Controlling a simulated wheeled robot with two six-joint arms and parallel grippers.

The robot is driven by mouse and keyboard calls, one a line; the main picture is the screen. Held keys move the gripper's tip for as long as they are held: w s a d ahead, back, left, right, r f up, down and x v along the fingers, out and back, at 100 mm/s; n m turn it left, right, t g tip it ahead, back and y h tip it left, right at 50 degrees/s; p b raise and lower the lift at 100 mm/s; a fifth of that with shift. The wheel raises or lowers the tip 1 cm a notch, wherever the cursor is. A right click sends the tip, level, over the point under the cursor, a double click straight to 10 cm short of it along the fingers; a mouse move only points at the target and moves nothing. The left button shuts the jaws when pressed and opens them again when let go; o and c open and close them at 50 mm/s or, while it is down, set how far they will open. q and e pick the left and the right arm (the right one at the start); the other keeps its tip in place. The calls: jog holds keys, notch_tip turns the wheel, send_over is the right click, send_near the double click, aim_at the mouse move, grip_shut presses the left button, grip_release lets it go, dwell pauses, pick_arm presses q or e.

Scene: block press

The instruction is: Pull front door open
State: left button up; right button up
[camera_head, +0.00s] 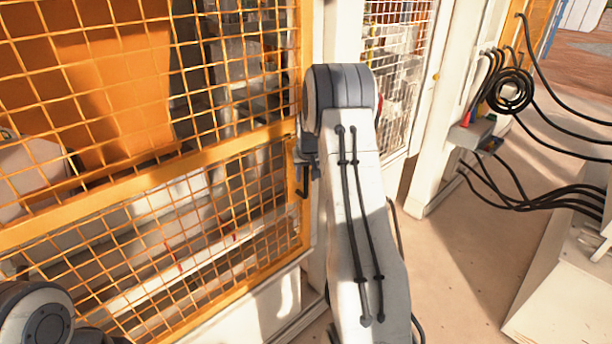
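The front door (150,163) is a yellow frame with yellow wire mesh, filling the left half of the view. It looks closed or nearly so against the white post on its right. A small dark handle (303,190) sits on its right edge. My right arm reaches up from the bottom, and its wrist is beside that edge. My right gripper (306,160) is at the handle, mostly hidden by my own arm. I cannot tell whether its fingers are closed around the handle. Only a joint of my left arm shows at the bottom left; its gripper is out of view.
Behind the mesh are an orange panel (105,90) and grey machinery. A white post and a second mesh panel (402,50) stand right of the door. Black coiled cables (510,91) and a white cabinet (565,270) are at the right. The floor (455,255) between is clear.

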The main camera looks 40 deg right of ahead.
grip_shut()
dwell(1.2)
